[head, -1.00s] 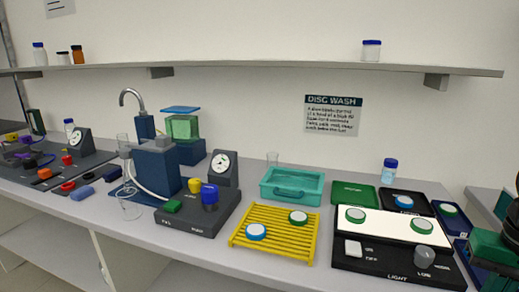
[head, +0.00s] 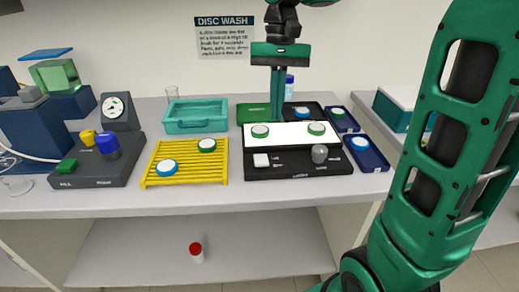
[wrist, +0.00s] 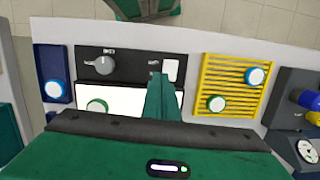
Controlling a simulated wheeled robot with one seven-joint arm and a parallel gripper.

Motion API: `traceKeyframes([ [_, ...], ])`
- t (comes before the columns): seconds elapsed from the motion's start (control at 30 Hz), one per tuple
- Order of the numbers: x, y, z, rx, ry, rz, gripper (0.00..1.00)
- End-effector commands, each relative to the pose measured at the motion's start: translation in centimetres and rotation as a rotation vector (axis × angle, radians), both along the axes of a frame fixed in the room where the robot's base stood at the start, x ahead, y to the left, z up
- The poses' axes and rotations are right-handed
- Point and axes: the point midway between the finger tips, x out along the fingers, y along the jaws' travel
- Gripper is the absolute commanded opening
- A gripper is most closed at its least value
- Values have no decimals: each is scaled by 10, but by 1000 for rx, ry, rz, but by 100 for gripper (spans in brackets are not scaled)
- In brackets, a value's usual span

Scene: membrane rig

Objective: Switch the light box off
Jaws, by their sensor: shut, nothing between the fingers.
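The light box (head: 300,168) is a black unit on the bench with a bright white panel (head: 285,134) on top. Its white rocker switch (head: 262,160) sits at the front left, and a grey knob (head: 319,153) at the front right. In the wrist view the switch (wrist: 171,70) shows right beside the fingertips, and the knob (wrist: 103,65) is to the left. My gripper (head: 277,120) is shut and empty, pointing down over the panel, behind the switch in the head view. Its fingers (wrist: 158,80) hide part of the panel in the wrist view. Contact cannot be told.
Two green-rimmed discs (head: 260,131) (head: 316,129) lie on the panel. A yellow rack (head: 186,177) with two discs stands to the left, a teal tray (head: 197,128) behind it. Blue trays (head: 367,165) lie right of the light box. A red-capped bottle (head: 196,252) is on the lower shelf.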

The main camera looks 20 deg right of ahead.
Motion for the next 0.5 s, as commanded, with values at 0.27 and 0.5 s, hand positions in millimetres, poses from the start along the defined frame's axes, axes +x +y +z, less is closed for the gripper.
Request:
traceKeyframes([
  [0.27,29,26,12,-24,29,53,0],
  [0.5,27,29,1,-22,30,55,0],
])
